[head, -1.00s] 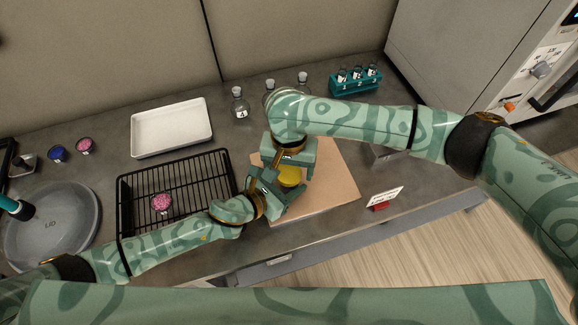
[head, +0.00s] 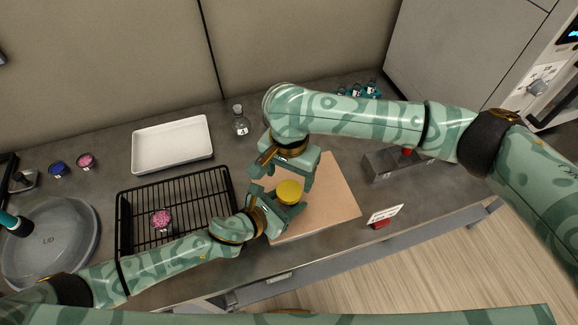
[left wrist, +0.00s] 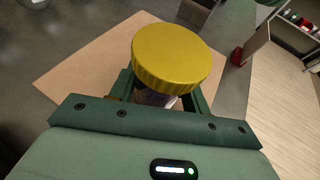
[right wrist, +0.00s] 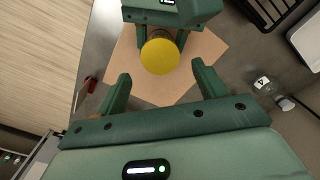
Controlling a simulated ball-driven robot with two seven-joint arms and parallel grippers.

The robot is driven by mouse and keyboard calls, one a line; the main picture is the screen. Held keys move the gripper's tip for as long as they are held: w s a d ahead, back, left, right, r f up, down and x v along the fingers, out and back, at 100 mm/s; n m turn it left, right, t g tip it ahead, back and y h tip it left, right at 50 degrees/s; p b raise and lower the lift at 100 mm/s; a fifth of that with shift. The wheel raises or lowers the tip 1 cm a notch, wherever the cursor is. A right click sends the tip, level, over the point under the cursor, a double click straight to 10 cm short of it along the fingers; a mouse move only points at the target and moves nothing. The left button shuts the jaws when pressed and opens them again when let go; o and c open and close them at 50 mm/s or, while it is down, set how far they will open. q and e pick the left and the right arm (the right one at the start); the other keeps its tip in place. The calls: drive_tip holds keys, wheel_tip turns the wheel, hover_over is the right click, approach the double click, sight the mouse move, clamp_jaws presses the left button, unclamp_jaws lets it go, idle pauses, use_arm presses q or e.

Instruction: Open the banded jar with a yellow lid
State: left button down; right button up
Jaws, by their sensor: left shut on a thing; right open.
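The jar's yellow lid (head: 289,191) shows over the tan board (head: 335,205) in the head view. The lid also shows large in the left wrist view (left wrist: 171,57), sitting on the jar body (left wrist: 152,97), which is mostly hidden under it. My left gripper (head: 284,208) is shut on the jar body below the lid. My right gripper (head: 292,167) is open and empty, just behind and above the lid. In the right wrist view the lid (right wrist: 160,56) lies beyond the open fingers (right wrist: 160,88), apart from them. The jar's bands cannot be made out.
A black wire rack (head: 190,210) holding a pink-topped jar (head: 161,219) stands left of the board. A white tray (head: 172,143) and a flask (head: 240,122) are behind. A grey box (head: 385,166) and a small sign (head: 383,216) are to the right.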

sight(289, 190)
wheel_tip(289, 190, down, 5)
drive_tip(key=shift+f, duration=0.15)
drive_tip(key=shift+c, duration=0.3)
drive_tip(key=c, duration=0.9)
drive_tip(key=n, duration=0.3)
drive_tip(key=o, duration=1)
drive_tip(key=shift+o, duration=0.2)
